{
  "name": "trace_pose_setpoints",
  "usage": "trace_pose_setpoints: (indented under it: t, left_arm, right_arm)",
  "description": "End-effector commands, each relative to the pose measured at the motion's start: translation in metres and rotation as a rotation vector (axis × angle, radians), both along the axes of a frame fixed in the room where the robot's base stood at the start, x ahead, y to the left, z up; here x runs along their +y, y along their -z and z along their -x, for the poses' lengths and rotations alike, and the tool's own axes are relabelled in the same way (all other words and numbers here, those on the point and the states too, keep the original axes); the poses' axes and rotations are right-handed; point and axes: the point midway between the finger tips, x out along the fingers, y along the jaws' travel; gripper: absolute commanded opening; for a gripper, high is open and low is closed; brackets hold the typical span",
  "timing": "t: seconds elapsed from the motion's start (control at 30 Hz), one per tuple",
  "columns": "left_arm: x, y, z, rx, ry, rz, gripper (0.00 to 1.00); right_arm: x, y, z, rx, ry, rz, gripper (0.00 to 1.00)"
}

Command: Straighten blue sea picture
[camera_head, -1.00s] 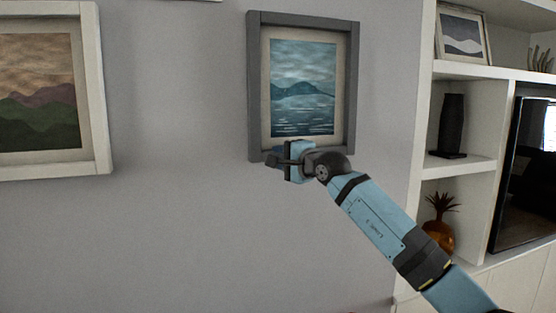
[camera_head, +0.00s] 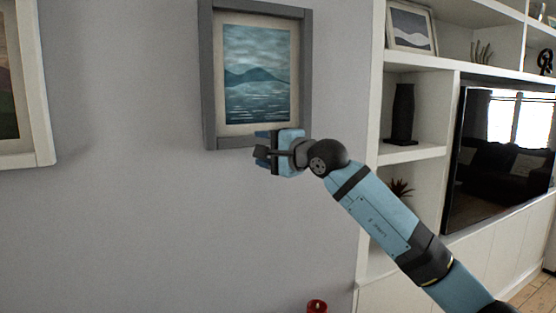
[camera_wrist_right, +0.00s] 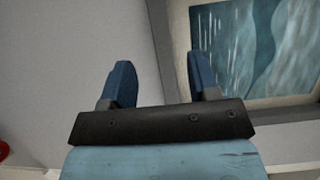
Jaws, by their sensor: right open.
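In the right wrist view the two blue fingers of my gripper (camera_wrist_right: 160,75) are spread apart and empty. The picture's frame (camera_wrist_right: 172,50) runs between and behind them; contact cannot be told. My left gripper is in neither view.
A second picture in a white frame (camera_head: 42,110) hangs at the far left. White shelves (camera_head: 420,153) with a black vase (camera_head: 403,115) and a television (camera_head: 495,150) stand on the right. A red candle (camera_head: 317,306) shows at the bottom. The wall below is clear.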

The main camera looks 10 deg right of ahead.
Motion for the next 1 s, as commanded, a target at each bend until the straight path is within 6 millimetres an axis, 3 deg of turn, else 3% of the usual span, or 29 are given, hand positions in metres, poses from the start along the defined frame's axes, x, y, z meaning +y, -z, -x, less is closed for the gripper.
trace_pose_setpoints:
  t: [0.1, 0.3, 0.73, 0.87, 1.0]
  left_arm:
    - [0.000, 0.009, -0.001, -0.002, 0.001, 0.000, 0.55]
    - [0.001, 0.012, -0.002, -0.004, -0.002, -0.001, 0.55]
    - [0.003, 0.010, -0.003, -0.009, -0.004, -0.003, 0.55]
    - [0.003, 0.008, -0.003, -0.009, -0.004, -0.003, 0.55]
    - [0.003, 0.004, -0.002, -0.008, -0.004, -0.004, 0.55]
  right_arm:
    - [-0.014, 0.003, 0.017, -0.001, 0.000, 0.002, 0.55]
    - [-0.027, 0.001, 0.031, 0.000, 0.000, 0.000, 0.55]
    - [-0.026, 0.006, 0.034, 0.018, -0.012, -0.018, 0.55]
    - [-0.016, 0.035, 0.041, 0.127, -0.085, -0.138, 0.55]
    - [-0.001, 0.089, 0.060, 0.368, -0.220, -0.415, 0.55]
